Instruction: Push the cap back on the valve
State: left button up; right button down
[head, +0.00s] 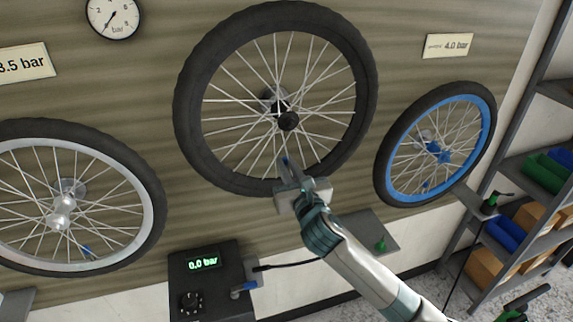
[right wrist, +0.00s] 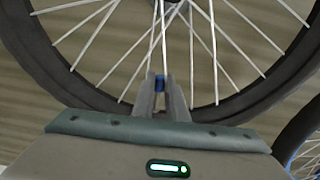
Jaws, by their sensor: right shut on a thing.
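A small blue cap (head: 285,160) is between the fingertips of my right gripper (head: 289,170), in front of the lower part of the middle wheel (head: 190,95). In the right wrist view, the blue cap (right wrist: 159,82) shows between the two fingers of the right gripper (right wrist: 160,92), which are shut on it. The fingers overlap the wheel's lower rim and spokes. I cannot make out the middle wheel's valve; the fingers and cap cover that area. Whether the cap touches a valve cannot be told. My left gripper is not in view.
A silver-rimmed wheel (head: 156,215) hangs left and a blue-rimmed wheel (head: 489,125) right. A pump box (head: 210,285) reading 0.0 bar stands below, its black hose running right. A gauge (head: 112,16) is above. Shelves with bins (head: 545,172) stand far right.

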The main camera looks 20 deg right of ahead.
jog(key=shift+f, duration=0.2)
dwell(0.3)
jog(key=c, duration=1.4)
grip_release()
jog(key=shift+o, duration=0.2)
jog(key=shift+s, duration=0.1)
jog(key=s, duration=0.9)
jog(key=shift+s+d, duration=0.2)
jog(key=shift+s, duration=0.2)
jog(key=shift+f, duration=0.1)
